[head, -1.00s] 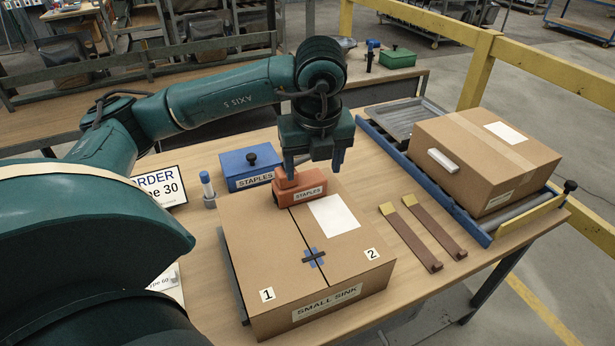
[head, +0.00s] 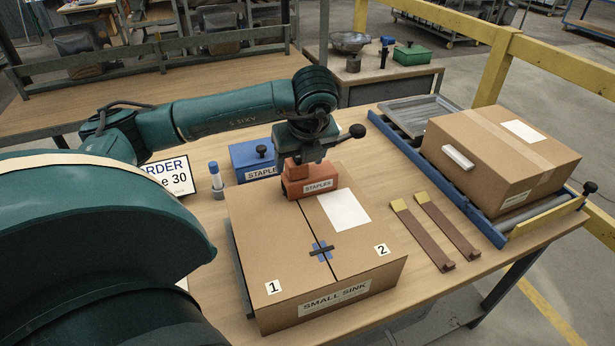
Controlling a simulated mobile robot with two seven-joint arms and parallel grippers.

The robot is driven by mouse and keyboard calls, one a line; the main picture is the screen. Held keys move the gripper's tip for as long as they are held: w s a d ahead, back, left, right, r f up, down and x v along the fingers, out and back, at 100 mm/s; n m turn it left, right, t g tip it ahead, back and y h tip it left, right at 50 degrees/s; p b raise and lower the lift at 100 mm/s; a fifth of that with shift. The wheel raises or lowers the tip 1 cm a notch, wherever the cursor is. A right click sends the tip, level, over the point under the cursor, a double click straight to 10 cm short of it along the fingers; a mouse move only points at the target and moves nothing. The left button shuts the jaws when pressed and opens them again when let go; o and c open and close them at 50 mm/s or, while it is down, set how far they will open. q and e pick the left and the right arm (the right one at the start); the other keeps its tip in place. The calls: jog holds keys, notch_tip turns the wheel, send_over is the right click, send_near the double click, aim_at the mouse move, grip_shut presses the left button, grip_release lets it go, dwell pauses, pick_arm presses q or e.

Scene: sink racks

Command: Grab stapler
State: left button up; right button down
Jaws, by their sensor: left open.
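The orange stapler (head: 322,186), labelled STAPLES, stands at the far edge of the top of the cardboard SMALL SINK box (head: 280,250). My left gripper (head: 304,158) is open, turned nearly side-on, directly over the stapler's upper part. Its fingertips are close to that upper part; the view does not clearly show whether they touch it or straddle it. A dark lever with a round black knob (head: 357,131) sticks out to the right behind the gripper. It may be the stapler's handle, but its joint is hidden. My right gripper is not in view.
A blue STAPLES box (head: 246,163) and a blue-capped marker stand (head: 215,181) are left of the stapler. Two brown strips (head: 430,232) lie to the right. A larger carton (head: 490,165) sits on a blue-railed roller conveyor.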

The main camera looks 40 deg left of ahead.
pick_arm(q)
jog(key=shift+x, duration=1.2)
grip_shut()
jog(key=shift+w+r, duration=0.1)
